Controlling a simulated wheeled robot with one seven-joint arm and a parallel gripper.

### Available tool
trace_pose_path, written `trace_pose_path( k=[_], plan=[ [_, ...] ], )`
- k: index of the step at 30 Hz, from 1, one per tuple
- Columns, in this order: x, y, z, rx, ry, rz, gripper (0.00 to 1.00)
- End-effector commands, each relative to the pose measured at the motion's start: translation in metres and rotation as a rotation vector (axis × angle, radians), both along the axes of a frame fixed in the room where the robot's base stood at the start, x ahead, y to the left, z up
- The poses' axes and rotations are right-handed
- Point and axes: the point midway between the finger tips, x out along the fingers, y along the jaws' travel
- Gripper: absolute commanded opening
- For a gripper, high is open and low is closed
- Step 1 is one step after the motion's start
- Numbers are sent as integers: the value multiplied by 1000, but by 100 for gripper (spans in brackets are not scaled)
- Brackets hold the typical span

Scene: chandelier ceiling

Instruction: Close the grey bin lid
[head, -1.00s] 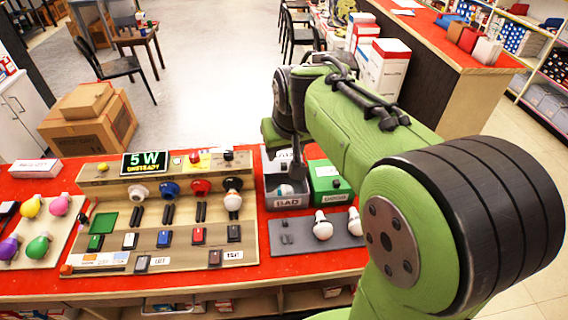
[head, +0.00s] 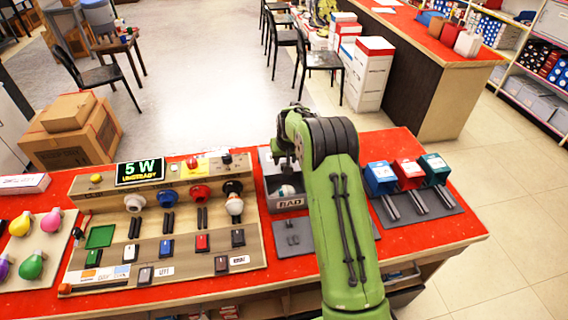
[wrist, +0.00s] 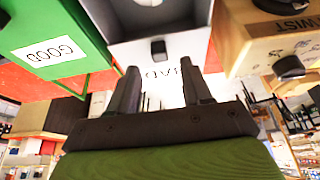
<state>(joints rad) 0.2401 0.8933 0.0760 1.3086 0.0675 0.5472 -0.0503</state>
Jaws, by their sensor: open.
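The grey bin (head: 287,205), labelled BAD, stands on the red table right of the wooden test board. Its top is open, and a white bulb (head: 287,190) shows inside. In the wrist view the bin's grey front (wrist: 180,48) has a black tab (wrist: 158,50) and appears upside down. I cannot clearly make out the lid; my arm covers part of the bin's surroundings. My gripper (wrist: 160,68) is open and empty, its fingers spread in front of the bin's label in the wrist view. I cannot tell whether they touch the bin.
The wooden board (head: 190,260) with sockets and switches is close left of the bin. A green box (wrist: 55,48) labelled GOOD stands beside the bin. A grey pad (head: 292,237) lies in front. Blue, red and green boxes (head: 408,173) stand farther right.

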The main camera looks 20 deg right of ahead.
Motion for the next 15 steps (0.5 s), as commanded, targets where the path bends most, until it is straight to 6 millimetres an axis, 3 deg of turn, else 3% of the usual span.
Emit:
trace_pose_path(
  k=[1,6,15],
  plan=[
    [4,-1,-12,1,3,0,49],
    [15,-3,-36,0,0,0,49],
    [17,-3,-41,0,-1,0,49]
  ],
)
